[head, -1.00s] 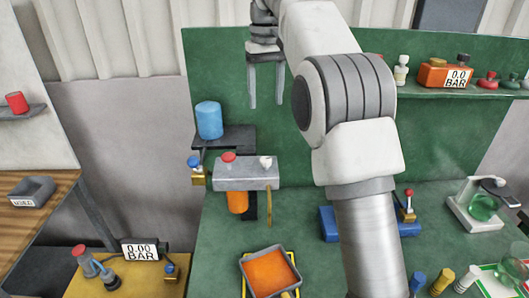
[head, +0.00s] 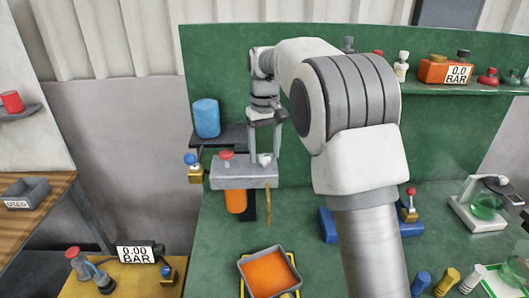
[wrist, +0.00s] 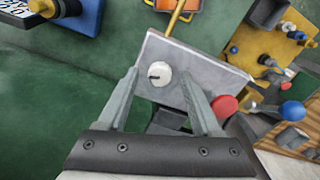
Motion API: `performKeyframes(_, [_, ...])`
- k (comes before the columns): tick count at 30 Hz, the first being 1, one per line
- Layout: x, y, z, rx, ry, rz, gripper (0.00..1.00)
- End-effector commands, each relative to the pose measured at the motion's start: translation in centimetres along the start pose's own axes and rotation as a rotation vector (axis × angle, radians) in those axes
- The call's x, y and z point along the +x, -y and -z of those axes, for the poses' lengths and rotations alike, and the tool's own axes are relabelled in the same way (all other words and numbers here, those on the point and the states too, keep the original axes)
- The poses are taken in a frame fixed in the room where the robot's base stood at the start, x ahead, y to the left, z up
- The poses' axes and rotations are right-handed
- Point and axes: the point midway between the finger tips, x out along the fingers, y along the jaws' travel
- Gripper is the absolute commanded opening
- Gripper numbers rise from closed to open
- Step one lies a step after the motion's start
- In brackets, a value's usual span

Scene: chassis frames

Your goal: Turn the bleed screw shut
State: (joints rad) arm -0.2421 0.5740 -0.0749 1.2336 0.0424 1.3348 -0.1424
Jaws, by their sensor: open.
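The bleed screw is a small white knob (head: 265,159) with a dark mark, on the right end of a grey block (head: 235,177). It also shows in the wrist view (wrist: 160,75). My gripper (head: 264,153) is open, pointing down over that end of the block. In the wrist view its fingers (wrist: 160,80) stand on either side of the knob, with gaps; contact is not visible. A red knob (head: 227,155) sits on the block's left part. An orange cylinder (head: 236,201) and a thin yellow strip or stream (head: 267,207) hang below the block.
A blue cylinder (head: 206,118) stands on a dark shelf behind the block. A blue-knobbed brass valve (head: 194,170) is at its left. A grey tray with orange contents (head: 268,271) sits below. A gauge (head: 138,253) reads 0.00 BAR. Green bench around the tray is mostly clear.

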Motion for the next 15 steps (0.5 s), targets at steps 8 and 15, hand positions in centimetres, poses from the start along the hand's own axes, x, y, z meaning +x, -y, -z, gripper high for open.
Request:
performKeyframes(8, [0.33, 0.01, -0.01, 0.0, 0.001, 0.0, 0.67])
performKeyframes(15, [0.31, 0.01, -0.01, 0.0, 0.001, 0.0, 0.32])
